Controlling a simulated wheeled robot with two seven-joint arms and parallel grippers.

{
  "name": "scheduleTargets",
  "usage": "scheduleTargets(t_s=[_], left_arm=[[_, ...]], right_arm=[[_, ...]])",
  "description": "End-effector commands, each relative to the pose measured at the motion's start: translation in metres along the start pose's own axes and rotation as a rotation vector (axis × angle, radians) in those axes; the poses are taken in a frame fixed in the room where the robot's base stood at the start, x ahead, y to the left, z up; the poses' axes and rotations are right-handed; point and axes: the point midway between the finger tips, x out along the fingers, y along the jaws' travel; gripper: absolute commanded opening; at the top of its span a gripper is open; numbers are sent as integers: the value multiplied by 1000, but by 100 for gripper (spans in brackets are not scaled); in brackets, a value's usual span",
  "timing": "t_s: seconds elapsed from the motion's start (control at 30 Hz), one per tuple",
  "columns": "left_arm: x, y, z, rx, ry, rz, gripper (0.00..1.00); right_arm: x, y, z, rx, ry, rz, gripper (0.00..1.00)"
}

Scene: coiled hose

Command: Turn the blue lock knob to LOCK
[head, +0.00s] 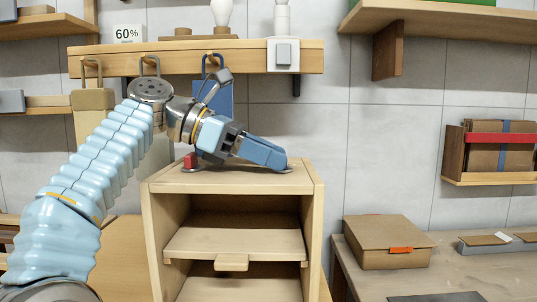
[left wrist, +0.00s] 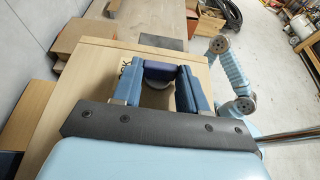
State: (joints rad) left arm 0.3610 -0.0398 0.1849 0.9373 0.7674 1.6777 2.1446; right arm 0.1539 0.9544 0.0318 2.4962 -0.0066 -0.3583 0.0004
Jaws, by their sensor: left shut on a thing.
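My left gripper (head: 272,156) is low over the top of the wooden cabinet (head: 165,180), reaching in from the left. In the left wrist view its two blue fingers (left wrist: 157,92) are shut on the dark blue lock knob (left wrist: 160,70), one finger on each side. A round pale part shows under the knob. Dark lettering, partly hidden by the left finger, shows beside it on the wood; only its end, like "CK", can be read. In the head view the gripper hides the knob, so its exact angle cannot be told there. My right gripper is not seen.
A small red block (head: 190,161) is on the cabinet top by my wrist. A wooden shelf (head: 300,60) with hooks and a blue hanging item (head: 218,105) is behind. A cardboard box (head: 385,243) sits on the table at the right. The cabinet's front compartments are open.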

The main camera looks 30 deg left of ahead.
Motion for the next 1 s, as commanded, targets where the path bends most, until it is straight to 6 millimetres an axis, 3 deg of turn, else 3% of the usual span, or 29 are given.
scheduleTargets(t_s=[0.47, 0.5, 0.63, 1.0], left_arm=[[0, 0, 1, 7, -3, -13, 12], [0, 0, 1, 7, -2, -13, 47], [0, 0, 1, 6, -2, -13, 67], [-1, -3, 2, 7, -1, -13, 68]], right_arm=[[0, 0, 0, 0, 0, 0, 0], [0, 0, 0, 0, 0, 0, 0], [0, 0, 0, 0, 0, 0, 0], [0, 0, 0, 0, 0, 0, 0]])
